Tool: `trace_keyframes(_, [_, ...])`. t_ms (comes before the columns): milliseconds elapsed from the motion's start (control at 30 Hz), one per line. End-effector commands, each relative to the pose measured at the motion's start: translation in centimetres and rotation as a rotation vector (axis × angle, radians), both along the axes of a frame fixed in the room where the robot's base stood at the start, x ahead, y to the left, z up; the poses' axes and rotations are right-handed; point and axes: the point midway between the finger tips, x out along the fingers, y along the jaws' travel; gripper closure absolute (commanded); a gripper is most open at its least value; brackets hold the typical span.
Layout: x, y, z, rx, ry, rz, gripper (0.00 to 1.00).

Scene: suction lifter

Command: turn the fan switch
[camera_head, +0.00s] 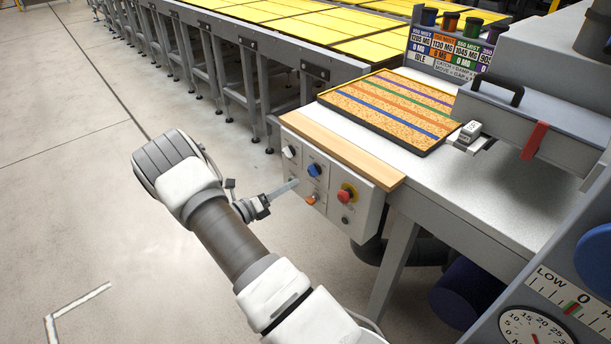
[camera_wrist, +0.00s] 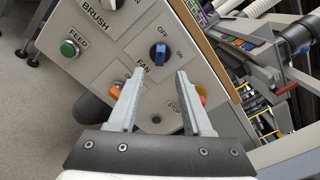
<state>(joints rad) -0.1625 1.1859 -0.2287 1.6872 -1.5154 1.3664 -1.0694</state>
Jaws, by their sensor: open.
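The blue fan switch (camera_wrist: 160,53) is a rotary knob on a grey control panel, with OFF and ON printed beside it and FAN just below it in the wrist view. In the head view the same blue knob (camera_head: 314,170) sits high on the panel's front. My gripper (camera_wrist: 160,74) is open and empty, its two fingertips either side of a line to the knob and short of it. In the head view my gripper (camera_head: 293,184) points at the panel from the left. I cannot tell whether the knob points to OFF or ON.
Close by are a green FEED button (camera_wrist: 69,48), a white knob (camera_head: 290,152), an orange switch (camera_head: 311,200) and a red stop button (camera_head: 347,193) on a yellow base. A wooden ledge (camera_head: 340,149) overhangs the panel. The floor to the left is clear.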

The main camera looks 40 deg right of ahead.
Motion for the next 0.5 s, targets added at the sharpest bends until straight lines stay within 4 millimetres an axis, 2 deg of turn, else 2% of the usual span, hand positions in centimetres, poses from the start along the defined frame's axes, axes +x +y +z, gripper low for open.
trace_keyframes(33, [0.0, -1.3, 0.0, -0.001, -0.001, -0.006, 0.50])
trace_keyframes(200, [0.2, -4.5, 0.0, -0.001, -0.002, -0.005, 0.50])
trace_keyframes(300, [0.4, -5.9, 0.0, 0.001, -0.001, -0.004, 0.50])
trace_keyframes(500, [0.6, -7.3, 0.0, 0.000, -0.001, -0.001, 0.50])
